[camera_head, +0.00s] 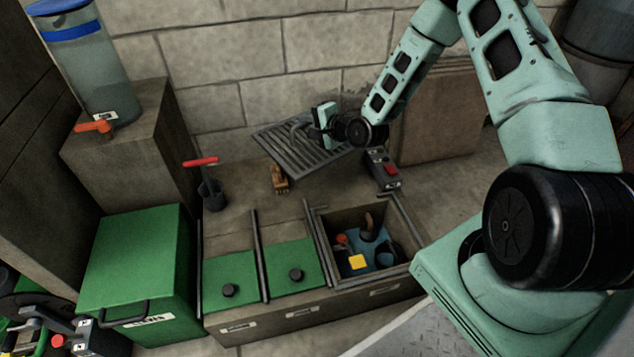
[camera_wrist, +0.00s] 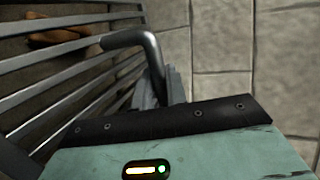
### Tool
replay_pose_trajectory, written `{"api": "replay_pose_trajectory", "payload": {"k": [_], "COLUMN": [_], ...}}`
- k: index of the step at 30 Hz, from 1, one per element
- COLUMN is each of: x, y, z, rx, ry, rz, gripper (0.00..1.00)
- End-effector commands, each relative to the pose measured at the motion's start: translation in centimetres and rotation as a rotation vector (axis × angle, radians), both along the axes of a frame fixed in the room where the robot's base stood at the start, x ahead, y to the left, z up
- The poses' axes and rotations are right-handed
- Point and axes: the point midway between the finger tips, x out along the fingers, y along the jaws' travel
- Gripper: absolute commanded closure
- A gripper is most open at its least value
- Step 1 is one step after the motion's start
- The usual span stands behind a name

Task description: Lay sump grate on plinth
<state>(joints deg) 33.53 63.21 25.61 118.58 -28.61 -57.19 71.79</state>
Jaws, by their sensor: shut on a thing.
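The sump grate (camera_head: 287,146) is a grey slatted metal panel with a bent tube handle. My gripper (camera_head: 318,128) is shut on the grate's handle and holds the grate above the back of the stone plinth (camera_head: 240,178), near the block wall. In the wrist view the handle (camera_wrist: 136,40) curves into the jaws, and the slats (camera_wrist: 65,65) fill the left side. My fingertips are mostly hidden there. Below the grate, the sump pit (camera_head: 325,220) is open, with a yellow block (camera_head: 357,262), a red-topped item and blue water or lining inside.
Two green lids (camera_head: 232,276) with black knobs lie left of the pit. A brown wooden object (camera_head: 279,178), a black cup with a red-handled tool (camera_head: 213,193) and a dark box with a red button (camera_head: 382,169) stand nearby. A green bin (camera_head: 135,260) is at left.

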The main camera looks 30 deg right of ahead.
Motion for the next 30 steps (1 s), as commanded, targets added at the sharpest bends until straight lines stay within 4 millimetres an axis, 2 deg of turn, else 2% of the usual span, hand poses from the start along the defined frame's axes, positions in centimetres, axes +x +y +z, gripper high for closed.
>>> {"api": "replay_pose_trajectory", "payload": {"k": [1, 6, 12, 18, 23, 30], "x": [1.1, 3.5, 5.5, 6.7, 7.0, 7.0], "y": [-0.9, -3.3, -7.0, -11.0, -12.4, -12.5], "z": [-0.8, -2.1, -4.2, -5.7, -6.4, -10.3], "rx": [-0.007, -0.006, -0.006, -0.005, -0.001, 0.002], "ry": [-0.004, -0.001, 0.0, 0.0, 0.001, 0.002], "rz": [0.046, 0.196, 0.318, 0.367, 0.376, 0.375], "gripper": [1.0, 1.0, 1.0, 1.0, 1.0, 1.0]}}
